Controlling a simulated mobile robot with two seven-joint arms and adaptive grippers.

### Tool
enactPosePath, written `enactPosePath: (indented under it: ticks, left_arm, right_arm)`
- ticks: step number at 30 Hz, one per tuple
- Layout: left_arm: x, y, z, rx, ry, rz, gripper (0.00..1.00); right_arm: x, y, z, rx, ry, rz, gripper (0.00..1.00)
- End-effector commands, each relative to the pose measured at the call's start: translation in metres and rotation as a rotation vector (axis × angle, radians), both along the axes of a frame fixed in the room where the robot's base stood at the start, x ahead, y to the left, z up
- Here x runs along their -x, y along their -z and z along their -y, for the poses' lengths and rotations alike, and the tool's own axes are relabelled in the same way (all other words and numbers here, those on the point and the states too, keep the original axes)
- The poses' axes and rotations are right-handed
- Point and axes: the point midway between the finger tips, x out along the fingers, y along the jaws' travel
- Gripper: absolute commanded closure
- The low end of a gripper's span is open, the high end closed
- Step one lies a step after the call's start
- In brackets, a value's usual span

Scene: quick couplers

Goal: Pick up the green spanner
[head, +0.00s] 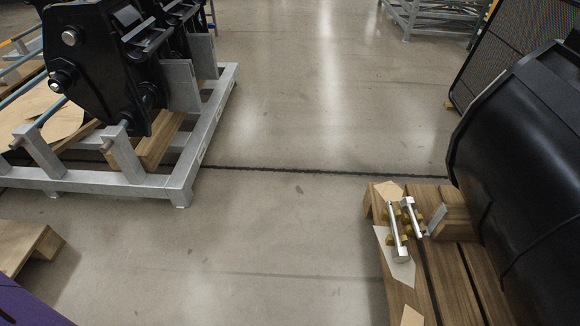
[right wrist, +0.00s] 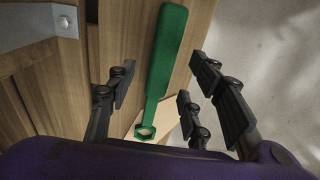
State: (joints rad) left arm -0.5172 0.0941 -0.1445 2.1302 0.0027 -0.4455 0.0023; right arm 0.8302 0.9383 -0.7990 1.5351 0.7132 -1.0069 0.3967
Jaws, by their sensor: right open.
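The green spanner (right wrist: 166,55) lies on a wooden surface (right wrist: 115,25) in the right wrist view. Its long, flat handle runs from the top middle down to a small ring end near the lower middle. My right gripper (right wrist: 158,77) is open, with one finger left of the spanner and two fingers right of it. The spanner shows between them, and no finger is seen touching it. The height of the fingers above it is hard to tell. I cannot make out the spanner in the head view. My left gripper is not in view.
A grey metal part with a bolt (right wrist: 40,25) is at the wrist view's upper left. In the head view, a black machine part stands on a grey frame (head: 180,185); a wooden pallet (head: 455,290) holds silver-and-yellow parts (head: 398,235) and a black drum-like body (head: 530,150). Open floor lies between.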

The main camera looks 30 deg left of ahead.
Motion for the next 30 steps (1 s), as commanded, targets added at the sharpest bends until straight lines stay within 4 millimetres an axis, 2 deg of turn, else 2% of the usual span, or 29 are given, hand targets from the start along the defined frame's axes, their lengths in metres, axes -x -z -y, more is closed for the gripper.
enactPosePath:
  ticks: [1,4,12,23,30]
  left_arm:
    - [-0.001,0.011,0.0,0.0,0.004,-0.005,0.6]
    - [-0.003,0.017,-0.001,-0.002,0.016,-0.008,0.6]
    - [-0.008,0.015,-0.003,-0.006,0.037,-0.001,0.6]
    - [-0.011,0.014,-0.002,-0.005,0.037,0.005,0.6]
    - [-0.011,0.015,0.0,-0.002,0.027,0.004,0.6]
  right_arm:
    - [0.003,0.015,0.0,0.0,-0.001,-0.005,0.53]
    - [0.002,0.029,0.0,0.001,0.0,-0.004,0.53]
    - [0.001,0.03,-0.001,0.0,0.0,0.001,0.53]
    - [0.001,0.03,-0.001,0.0,0.0,0.0,1.0]
    - [0.001,0.03,-0.001,0.0,0.0,0.001,1.0]
